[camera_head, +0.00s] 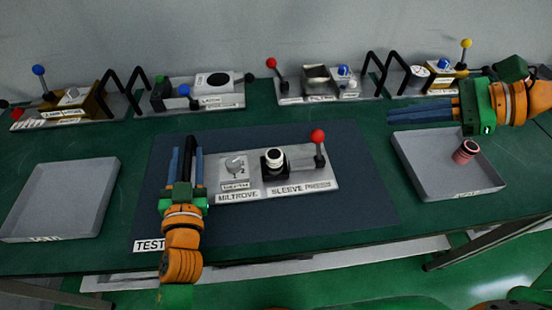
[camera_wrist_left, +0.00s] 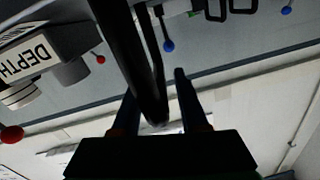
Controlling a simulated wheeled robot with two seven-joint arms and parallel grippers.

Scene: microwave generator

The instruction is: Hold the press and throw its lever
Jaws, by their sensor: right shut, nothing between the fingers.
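The press (camera_head: 325,181) is a pale plate labelled MILTROVE SLEEVE PRESS on the dark mat. It carries a dial (camera_head: 236,167), a black seat with a white-topped part (camera_head: 274,160), and a lever with a red knob (camera_head: 317,136) standing up at its right end. My left gripper (camera_head: 187,152) is at the press's left end, its fingers spread on either side of a black handle (camera_wrist_left: 150,75). In the left wrist view a gap shows between handle and right finger. My right gripper (camera_head: 392,114) is shut and empty, above the back of the right tray, away from the press.
A grey tray (camera_head: 62,197) at left is empty. The right tray (camera_head: 430,178) holds a pinkish-red sleeve-like part (camera_head: 465,151). Several other devices with knobbed levers and black handles line the table's back, among them one with a red-knobbed lever (camera_head: 272,63). The mat (camera_head: 330,225) before the press is clear.

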